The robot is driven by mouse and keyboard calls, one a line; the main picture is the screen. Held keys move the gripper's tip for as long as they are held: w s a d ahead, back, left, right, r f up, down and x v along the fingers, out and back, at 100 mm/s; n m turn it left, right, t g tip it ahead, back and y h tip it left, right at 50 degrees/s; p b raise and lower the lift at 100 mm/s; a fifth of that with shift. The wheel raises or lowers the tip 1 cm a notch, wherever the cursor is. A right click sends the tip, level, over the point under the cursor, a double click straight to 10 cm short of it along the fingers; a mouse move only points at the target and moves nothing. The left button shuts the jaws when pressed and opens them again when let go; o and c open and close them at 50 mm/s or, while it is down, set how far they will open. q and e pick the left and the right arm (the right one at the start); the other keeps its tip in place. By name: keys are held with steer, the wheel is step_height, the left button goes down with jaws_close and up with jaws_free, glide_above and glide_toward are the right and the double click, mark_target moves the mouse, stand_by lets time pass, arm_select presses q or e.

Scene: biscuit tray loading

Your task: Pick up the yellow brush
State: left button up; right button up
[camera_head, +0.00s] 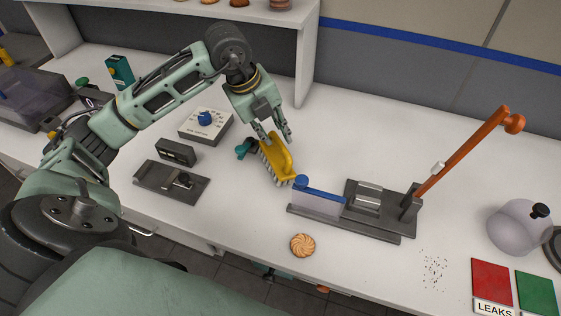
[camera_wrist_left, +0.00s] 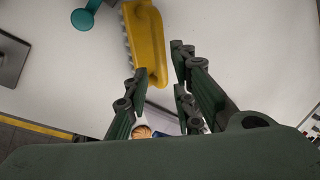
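The yellow brush (camera_head: 283,158) lies on the white worktop near the middle of the head view, its pale bristles facing the lower left. It also shows in the left wrist view (camera_wrist_left: 148,42), stretching from the top edge down toward the fingers. My left gripper (camera_head: 275,137) is just above the brush's far end with its fingers apart. In the left wrist view, the gripper (camera_wrist_left: 160,80) has one finger left of the brush's lower end and two fingers right of it. Whether any finger touches the brush is unclear. My right gripper is not in view.
A teal object (camera_head: 244,149) lies close left of the brush. A lever device with an orange handle (camera_head: 462,151) stands to the right. A dial box (camera_head: 206,126) and a small dark device (camera_head: 172,183) are on the left. A round biscuit (camera_head: 302,245) lies near the front edge.

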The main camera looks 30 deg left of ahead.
mark_target(282, 146)
arm_select(q)
steer(key=shift+w+d+f, duration=0.1)
steer(key=shift+w+f, duration=0.1)
steer(key=shift+f, duration=0.25)
steer(key=shift+d+f+p, duration=0.1)
steer(key=shift+f+p, duration=0.25)
steer(key=shift+f, duration=0.05)
steer(key=shift+w+d+f+p, duration=0.1)
steer(key=shift+d+f+p, duration=0.1)
steer(key=shift+f+p, duration=0.4)
steer(key=p+x, duration=0.1)
steer(key=x, duration=0.3)
steer(key=shift+w+r, duration=0.1)
steer(key=shift+w, duration=0.05)
steer(key=shift+w+f, duration=0.1)
steer(key=shift+f, duration=0.2)
steer(key=shift+c, duration=0.3)
jaws_close()
